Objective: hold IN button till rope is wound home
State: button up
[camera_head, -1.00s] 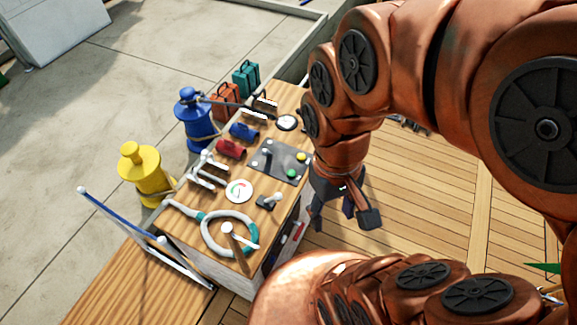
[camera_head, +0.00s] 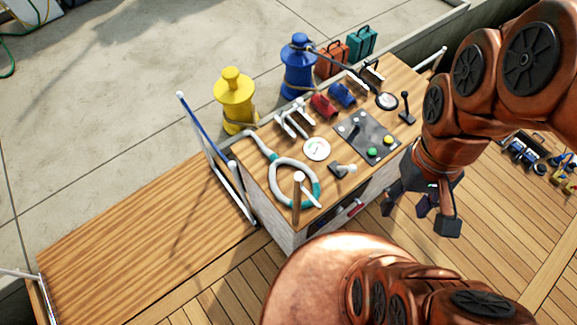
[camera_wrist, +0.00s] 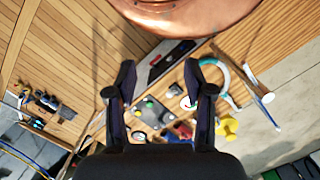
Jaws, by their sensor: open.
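A dark control panel (camera_head: 354,140) is set in the wooden console top. It bears a green button (camera_head: 372,153), a yellow button (camera_head: 387,139) and a small lever (camera_head: 355,124). I cannot read which button is IN. The panel also shows in the wrist view (camera_wrist: 160,116). A blue winch drum (camera_head: 298,72) stands behind the console, with a thin line running from its top toward the cleats. A yellow drum (camera_head: 234,103) with rope around it stands to its left. My gripper (camera_head: 423,208) is open and empty, right of the console and apart from the panel. It also shows in the wrist view (camera_wrist: 158,78).
Red (camera_head: 323,106) and blue (camera_head: 341,94) cylinders lie behind the panel.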

jog(key=shift+c, duration=0.4)
grip_shut()
dwell(1.1)
